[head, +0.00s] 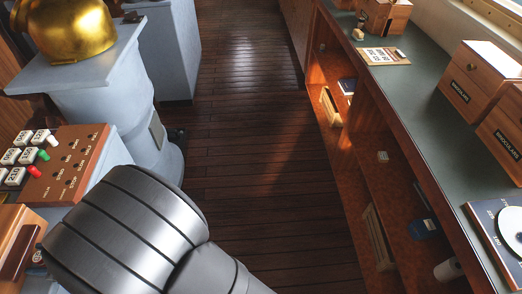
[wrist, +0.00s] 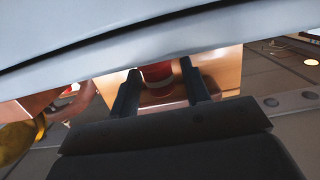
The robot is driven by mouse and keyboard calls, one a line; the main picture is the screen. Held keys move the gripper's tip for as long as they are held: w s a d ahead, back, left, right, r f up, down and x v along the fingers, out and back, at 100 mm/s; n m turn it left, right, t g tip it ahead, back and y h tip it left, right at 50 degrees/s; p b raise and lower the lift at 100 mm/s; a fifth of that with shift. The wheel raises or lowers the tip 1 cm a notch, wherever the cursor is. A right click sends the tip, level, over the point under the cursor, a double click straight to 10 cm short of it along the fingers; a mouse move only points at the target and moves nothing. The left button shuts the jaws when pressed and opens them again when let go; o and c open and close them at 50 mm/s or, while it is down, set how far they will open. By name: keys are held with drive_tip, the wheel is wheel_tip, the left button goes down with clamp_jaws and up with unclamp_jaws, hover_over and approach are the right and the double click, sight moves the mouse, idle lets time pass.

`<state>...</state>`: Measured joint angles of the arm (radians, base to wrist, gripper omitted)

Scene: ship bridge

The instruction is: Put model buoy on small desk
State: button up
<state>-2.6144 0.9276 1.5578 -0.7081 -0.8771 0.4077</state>
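In the head view my gripper and the buoy are out of sight; only my silver arm shows at the bottom left. I cannot tell which surface is the small desk.
A brass dome (head: 65,28) sits on a grey pedestal (head: 85,75) at the left, near a switch panel (head: 70,165). A long green counter (head: 425,95) on the right carries wooden boxes (head: 480,75). The plank floor (head: 255,150) between is clear. A pale grey edge (wrist: 150,40) crosses close to my gripper.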

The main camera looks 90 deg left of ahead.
drive_tip(key=shift+o, duration=0.2)
drive_tip(key=shift+r, duration=0.1)
drive_tip(key=shift+w, duration=0.25)
drive_tip(key=shift+o, duration=0.4)
drive_tip(key=w+r, duration=0.2)
drive_tip(key=w, duration=0.9)
drive_tip(key=shift+w, duration=0.2)
drive_tip(key=w+a+r+n+t+h, duration=0.2)
drive_tip(key=w+a+r+h, duration=0.1)
drive_tip(key=r, duration=0.1)
drive_tip(key=shift+f+x, duration=0.2)
drive_tip(key=shift+x, duration=3.95)
drive_tip(key=shift+f+x, duration=0.15)
drive_tip(key=shift+x, duration=4)
drive_tip(key=shift+w+a, duration=0.1)
drive_tip(key=shift+a, duration=0.05)
